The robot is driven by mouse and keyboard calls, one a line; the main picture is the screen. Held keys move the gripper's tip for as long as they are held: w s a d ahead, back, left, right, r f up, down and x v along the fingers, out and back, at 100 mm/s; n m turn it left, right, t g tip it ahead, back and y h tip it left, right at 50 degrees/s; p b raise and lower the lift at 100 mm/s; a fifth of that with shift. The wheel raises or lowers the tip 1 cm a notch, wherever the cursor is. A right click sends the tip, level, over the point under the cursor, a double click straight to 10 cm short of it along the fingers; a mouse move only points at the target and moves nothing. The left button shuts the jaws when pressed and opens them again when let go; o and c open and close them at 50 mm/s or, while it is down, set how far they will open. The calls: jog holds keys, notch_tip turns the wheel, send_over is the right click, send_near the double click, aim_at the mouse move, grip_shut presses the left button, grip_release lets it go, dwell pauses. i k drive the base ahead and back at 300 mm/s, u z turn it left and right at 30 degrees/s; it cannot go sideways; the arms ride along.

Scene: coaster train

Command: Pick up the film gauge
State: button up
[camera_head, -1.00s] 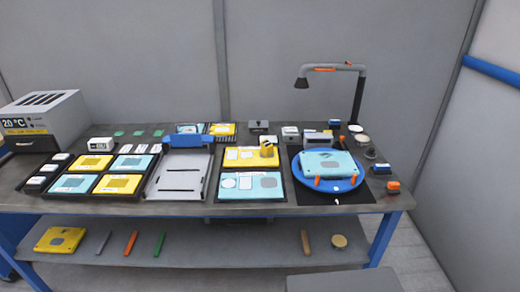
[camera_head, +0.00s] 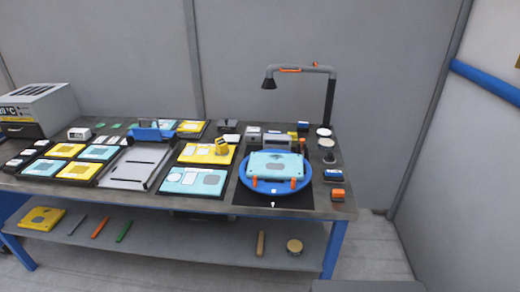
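I cannot tell for sure which thing is the film gauge. My gripper is not in view.
The workbench (camera_head: 325,208) has a lower shelf (camera_head: 190,243) with sticks and a yellow panel. A blue turntable (camera_head: 250,184) holds a light-blue panel (camera_head: 275,164). A lamp (camera_head: 332,95) rises behind it. A grey oven (camera_head: 45,107) stands far left. Floor is free at right.

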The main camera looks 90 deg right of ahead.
aim_at(222, 146)
jog(key=k, duration=1.1)
jog(key=z, duration=0.8)
jog(key=i, duration=0.95)
